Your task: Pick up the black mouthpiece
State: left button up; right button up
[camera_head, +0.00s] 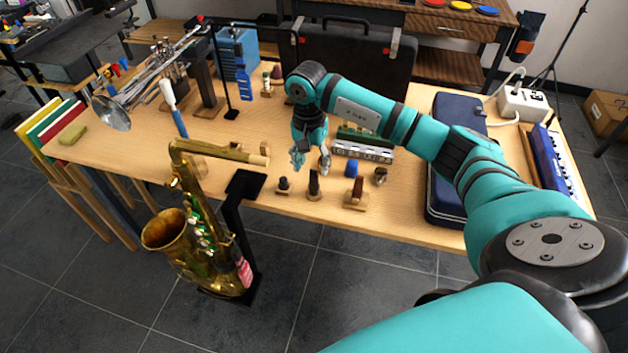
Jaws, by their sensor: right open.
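Several small pieces stand on little wooden bases near the front edge of the wooden table. A dark, slim upright mouthpiece (314,183) is in the middle of them, and a shorter black piece (283,184) is just to its left. I cannot tell for sure which is the black mouthpiece. A brown piece (357,188) stands to the right. My right gripper (310,165) points down just behind and above the slim mouthpiece. Its fingers are apart, with nothing visibly held. My left gripper is not in view.
A gold saxophone (205,240) stands on a black stand at the table's front. A small blue item (351,169) and a white-fronted box (362,151) are close to the gripper.

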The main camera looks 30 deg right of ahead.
aim_at(314, 186)
jog(key=shift+s+f, duration=0.15)
jog(key=shift+f, duration=0.25)
jog(key=f, duration=0.1)
jog(key=f+p, duration=0.1)
jog(key=f, duration=0.1)
jog(key=shift+s+a+f, duration=0.1)
jog(key=shift+s+f, duration=0.15)
jog(key=shift+s, duration=0.05)
jog(key=shift+f, duration=0.4)
grip_shut()
